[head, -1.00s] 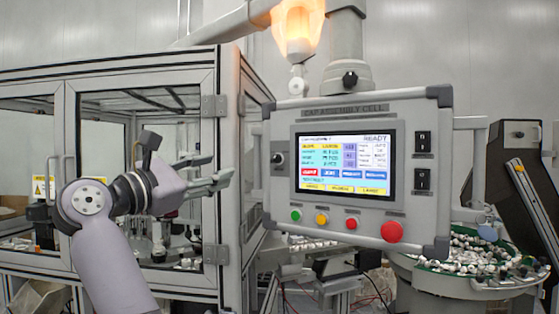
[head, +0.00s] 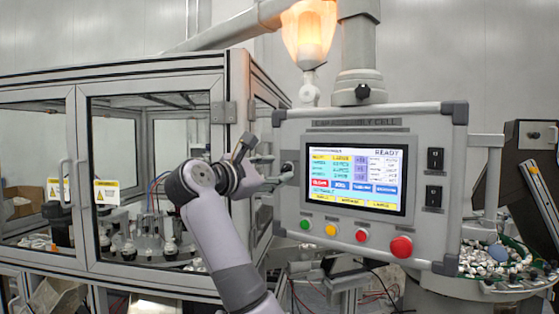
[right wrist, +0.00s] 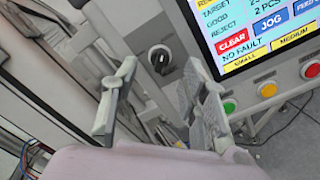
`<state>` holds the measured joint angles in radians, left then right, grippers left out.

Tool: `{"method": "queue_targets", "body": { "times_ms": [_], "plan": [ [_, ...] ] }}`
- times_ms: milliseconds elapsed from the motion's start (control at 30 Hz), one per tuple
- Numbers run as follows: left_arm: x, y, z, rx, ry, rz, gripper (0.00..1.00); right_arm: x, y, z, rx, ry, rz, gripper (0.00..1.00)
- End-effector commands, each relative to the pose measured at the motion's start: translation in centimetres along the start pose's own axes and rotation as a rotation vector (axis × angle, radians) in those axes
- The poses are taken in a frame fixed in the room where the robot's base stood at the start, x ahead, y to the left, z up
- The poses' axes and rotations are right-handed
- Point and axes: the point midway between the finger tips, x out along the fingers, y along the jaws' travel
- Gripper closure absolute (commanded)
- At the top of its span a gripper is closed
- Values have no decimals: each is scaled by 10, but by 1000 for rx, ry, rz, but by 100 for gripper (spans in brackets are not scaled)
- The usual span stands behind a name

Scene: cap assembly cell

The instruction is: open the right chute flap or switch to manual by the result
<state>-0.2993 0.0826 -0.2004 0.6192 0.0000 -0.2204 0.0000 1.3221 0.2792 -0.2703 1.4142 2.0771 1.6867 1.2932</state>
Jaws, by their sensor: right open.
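The control panel (head: 290,125) hangs on a grey column, with a lit screen (head: 355,177) reading READY; in the right wrist view the screen (right wrist: 262,25) shows NO FAULT. A black rotary selector knob (right wrist: 159,58) sits on the panel's left strip, its handle tilted. My right gripper (head: 272,172) is at the panel's left edge and partly covers the knob's surroundings. In the right wrist view my right gripper (right wrist: 160,80) is open and empty, its fingers on either side below the knob, with no contact visible. I cannot make out a chute flap. My left gripper is out of view.
Green (head: 305,224), yellow (head: 331,230) and red (head: 362,236) buttons and a large red stop button (head: 401,247) line the panel's bottom. A glazed machine enclosure (head: 150,85) stands left. A parts bowl (head: 500,258) is at the right. An orange lamp (head: 309,32) glows above.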

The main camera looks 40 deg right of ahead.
Motion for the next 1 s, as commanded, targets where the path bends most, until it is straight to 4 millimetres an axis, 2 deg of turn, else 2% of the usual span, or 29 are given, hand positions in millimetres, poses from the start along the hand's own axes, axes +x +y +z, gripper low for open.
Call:
{"method": "queue_targets", "body": {
  "times_ms": [33,200,567,1000],
  "plan": [
    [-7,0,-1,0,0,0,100,9,2,2,-3,-3,-2,59],
    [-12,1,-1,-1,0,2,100,24,1,1,-2,-2,-1,59],
    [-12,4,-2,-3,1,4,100,28,0,-1,0,1,0,60],
    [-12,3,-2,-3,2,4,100,28,0,-1,0,0,-1,89]
  ]
}}
